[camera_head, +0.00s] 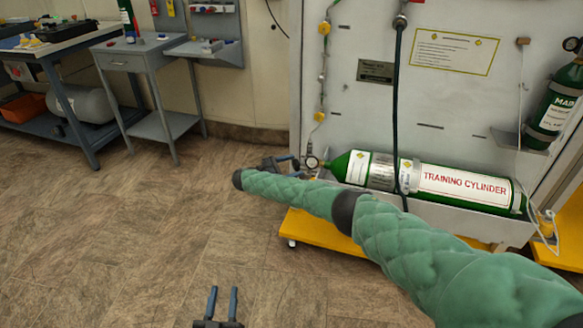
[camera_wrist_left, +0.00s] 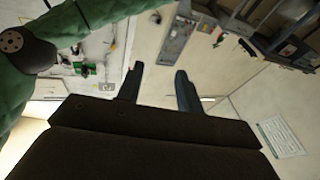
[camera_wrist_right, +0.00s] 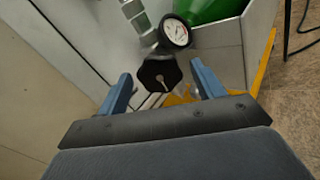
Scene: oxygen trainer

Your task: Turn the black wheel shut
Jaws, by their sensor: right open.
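The black wheel (camera_wrist_right: 160,74) shows in the right wrist view as a dark, angular knob with a pale centre, below a round white gauge (camera_wrist_right: 176,32). In the head view the gauge (camera_head: 311,162) sits at the left end of the green training cylinder (camera_head: 450,185); I cannot make out the wheel clearly there. My right gripper (camera_head: 285,161) is open at the valve end. In its wrist view the wheel appears between the two fingers, with gaps on both sides. My left gripper (camera_head: 222,293) is open and empty, low over the floor, far from the wheel.
The cylinder lies along the foot of a pale panel (camera_head: 372,100) above a yellow base (camera_head: 318,232). A black hose (camera_head: 397,100) hangs down in front of the panel. A grey side table (camera_head: 125,62) and workbench stand at the back left. The floor between is clear.

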